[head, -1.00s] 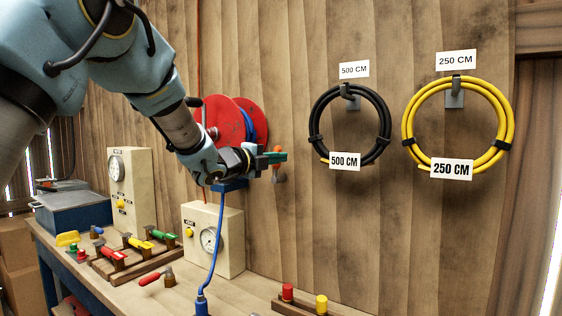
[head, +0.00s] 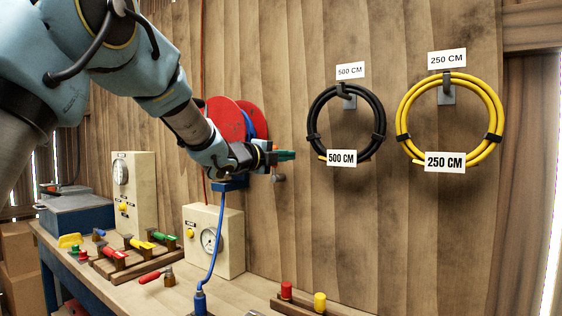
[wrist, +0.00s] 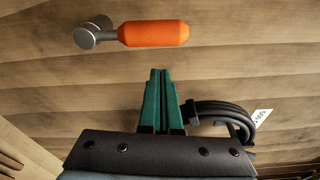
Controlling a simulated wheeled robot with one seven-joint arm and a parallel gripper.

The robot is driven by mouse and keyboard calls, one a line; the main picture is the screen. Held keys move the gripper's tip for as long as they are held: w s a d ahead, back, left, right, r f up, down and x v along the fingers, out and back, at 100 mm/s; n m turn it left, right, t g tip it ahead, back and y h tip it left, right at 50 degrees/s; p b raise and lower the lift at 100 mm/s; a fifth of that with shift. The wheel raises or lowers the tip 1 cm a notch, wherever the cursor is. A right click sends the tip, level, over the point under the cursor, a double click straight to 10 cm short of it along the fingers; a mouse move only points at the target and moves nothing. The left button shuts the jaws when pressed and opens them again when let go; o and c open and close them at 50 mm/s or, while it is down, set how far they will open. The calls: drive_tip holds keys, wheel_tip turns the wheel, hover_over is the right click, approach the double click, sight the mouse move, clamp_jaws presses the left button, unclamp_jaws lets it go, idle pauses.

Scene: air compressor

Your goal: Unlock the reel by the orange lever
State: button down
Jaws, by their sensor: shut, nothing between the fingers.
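The orange lever (wrist: 153,34) shows at the top of the wrist view, lying sideways with its grey pivot (wrist: 95,33) at its left end. The red reel (head: 223,115) with blue hose is partly hidden behind my arm.
A black hose coil (head: 313,120) and a yellow hose coil (head: 402,115) hang on the wall to the right. A gauge box (head: 228,250) and several coloured valves (head: 150,278) stand on the bench below.

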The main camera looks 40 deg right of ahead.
drive_tip(key=s+a+b, duration=0.1)
drive_tip(key=a+b, duration=0.2)
drive_tip(key=a, duration=0.6)
drive_tip(key=shift+s+a, duration=0.4)
drive_tip(key=w+a+f+n+t+y, duration=0.65)
drive_tip(key=w+a+f+n, duration=0.45)
drive_tip(key=w+a, duration=0.35)
drive_tip(key=w+a+f+n+y, duration=0.1)
drive_tip(key=a+f+n+y, duration=0.2)
drive_tip(key=a+f+n, duration=0.35)
drive_tip(key=a+f+n+y, duration=0.3)
drive_tip(key=a, duration=0.6)
drive_tip(key=s+a+f+n+g+y, duration=0.1)
drive_tip(key=s+a+f+n+y, duration=0.2)
drive_tip(key=a, duration=0.4)
drive_tip(key=s+a+f+n+g+y, duration=0.1)
drive_tip(key=s+a+f+n+g, duration=0.1)
drive_tip(key=s+a+f+n, duration=0.35)
drive_tip(key=s+a+f+n+g, duration=0.4)
drive_tip(key=s+a+f+n, duration=0.1)
drive_tip(key=s+a, duration=0.3)
drive_tip(key=shift+s+f+n+y, duration=0.15)
drive_tip(key=shift+s+n+y, duration=0.35)
drive_tip(key=shift+s, duration=0.3)
